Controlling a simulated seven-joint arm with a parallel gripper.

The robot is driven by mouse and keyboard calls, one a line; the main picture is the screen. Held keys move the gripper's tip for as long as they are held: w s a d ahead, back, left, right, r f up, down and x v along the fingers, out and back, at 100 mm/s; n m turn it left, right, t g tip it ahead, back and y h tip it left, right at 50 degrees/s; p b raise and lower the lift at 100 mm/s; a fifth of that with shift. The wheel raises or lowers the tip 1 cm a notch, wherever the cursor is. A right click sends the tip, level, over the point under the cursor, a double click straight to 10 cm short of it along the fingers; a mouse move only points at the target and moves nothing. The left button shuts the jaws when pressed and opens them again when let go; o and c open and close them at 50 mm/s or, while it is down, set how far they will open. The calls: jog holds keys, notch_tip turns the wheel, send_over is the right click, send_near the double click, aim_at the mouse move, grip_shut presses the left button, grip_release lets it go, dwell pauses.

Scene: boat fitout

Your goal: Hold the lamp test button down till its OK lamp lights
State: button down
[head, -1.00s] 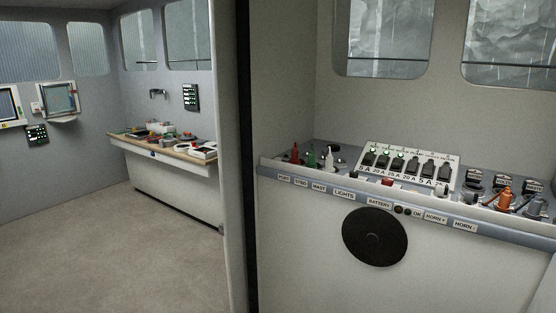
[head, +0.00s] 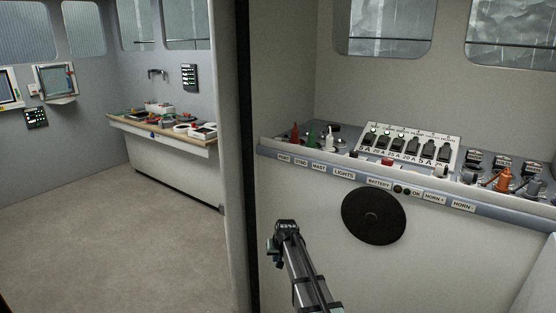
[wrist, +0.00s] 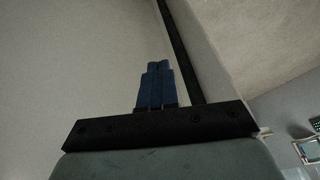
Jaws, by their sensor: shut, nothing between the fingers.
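The panel's front edge carries two small dark round fittings (head: 401,190) between the BATTERY label (head: 379,184) and the OK label (head: 416,193). At this size I cannot tell which is the button and which the lamp; neither looks lit. My gripper (wrist: 158,68) shows in the wrist view with its blue fingers together and nothing between them. It faces a plain pale wall, with no button in that view. The fingertips cannot be made out there.
A black round disc (head: 373,216) is on the panel front below the labels. A switch box with green lights (head: 411,146) and several coloured fittings stand on the console top. A dark door post (head: 249,160) is at the left. A workbench (head: 165,145) stands beyond.

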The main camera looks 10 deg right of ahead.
jog(key=w+r+t, duration=0.2)
jog(key=w+r, duration=0.4)
jog(key=r, duration=0.8)
jog(key=w+r+n+t, duration=0.15)
jog(key=w+r, duration=0.35)
jog(key=r, duration=0.9)
jog(key=w+r+m+t, duration=0.15)
jog(key=w+r, duration=0.45)
jog(key=r, duration=0.9)
jog(key=w+d+r+n+h, duration=0.1)
jog(key=w+d+r+n, duration=0.4)
jog(key=w+r+n, duration=0.2)
notch_tip(320, 180, up, 3)
jog(key=shift+w+f+n+h, duration=0.1)
jog(key=shift+w+n+h, duration=0.2)
jog(key=shift+n, duration=0.7)
jog(key=shift+f, duration=0.1)
jog(key=shift+f, duration=4.35)
jog(key=shift+f, duration=0.15)
jog(key=shift+d+f, duration=0.1)
jog(key=shift+f, duration=0.2)
